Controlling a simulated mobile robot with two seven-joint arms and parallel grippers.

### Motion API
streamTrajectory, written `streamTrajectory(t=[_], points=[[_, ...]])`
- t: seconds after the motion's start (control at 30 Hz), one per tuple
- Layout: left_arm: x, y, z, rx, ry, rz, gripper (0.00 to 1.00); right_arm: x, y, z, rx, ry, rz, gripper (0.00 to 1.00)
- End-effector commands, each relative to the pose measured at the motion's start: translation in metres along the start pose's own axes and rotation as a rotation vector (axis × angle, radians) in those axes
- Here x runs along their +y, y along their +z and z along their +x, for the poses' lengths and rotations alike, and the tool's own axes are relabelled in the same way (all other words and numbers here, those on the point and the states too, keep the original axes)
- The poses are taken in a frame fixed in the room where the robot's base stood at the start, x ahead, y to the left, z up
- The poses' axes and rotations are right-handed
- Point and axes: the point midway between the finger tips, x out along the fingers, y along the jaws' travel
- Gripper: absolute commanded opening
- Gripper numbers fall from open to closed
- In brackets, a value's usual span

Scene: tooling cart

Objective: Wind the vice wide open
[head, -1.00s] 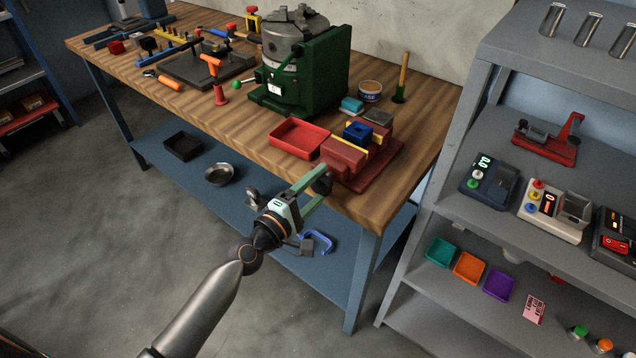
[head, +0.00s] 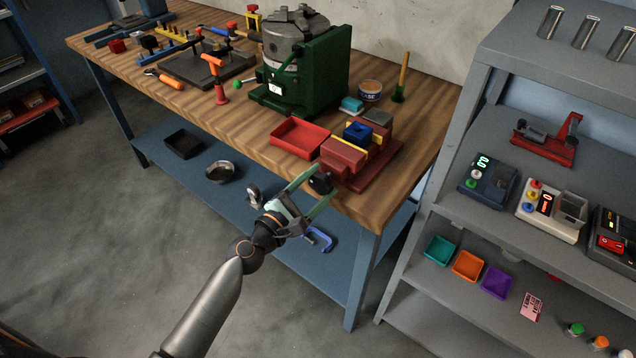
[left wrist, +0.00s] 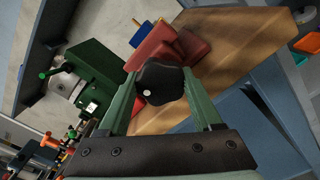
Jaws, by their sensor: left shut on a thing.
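The red vice (head: 342,156) sits at the right front corner of the wooden bench, with a blue block (head: 357,133) and yellow strips between its jaws. It also shows in the left wrist view (left wrist: 158,45). Its black knob (head: 320,184) faces the bench's front edge. In the left wrist view the knob (left wrist: 160,82) has a pale dot and sits between the green fingers. My left gripper (head: 316,188) is shut on the knob, its fingers on either side. My right gripper is not in view.
A red tray (head: 299,138) lies left of the vice. A green machine (head: 318,80) stands behind it, with a tin (head: 370,91) nearby. The blue lower shelf (head: 330,275) holds a blue clamp (head: 320,238). A grey shelf unit (head: 475,100) stands to the right.

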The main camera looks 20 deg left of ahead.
Motion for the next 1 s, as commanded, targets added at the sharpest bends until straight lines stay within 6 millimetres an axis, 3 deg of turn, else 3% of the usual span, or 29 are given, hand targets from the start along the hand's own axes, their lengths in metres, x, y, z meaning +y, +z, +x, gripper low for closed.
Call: streamTrajectory(t=[0.43,0.47,0.73,1.0], points=[[0.0044,0.0038,0.0024,-0.007,0.01,-0.011,0.11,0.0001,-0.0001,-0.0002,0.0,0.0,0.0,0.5],[0.0044,0.0038,0.0024,-0.007,0.01,-0.01,0.68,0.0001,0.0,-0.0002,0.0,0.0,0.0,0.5],[0.0029,0.0027,0.0017,-0.005,0.007,-0.01,0.96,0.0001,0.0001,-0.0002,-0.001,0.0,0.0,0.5],[0.0012,0.001,-0.0007,-0.002,0.003,-0.01,0.96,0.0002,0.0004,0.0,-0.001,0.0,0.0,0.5]])
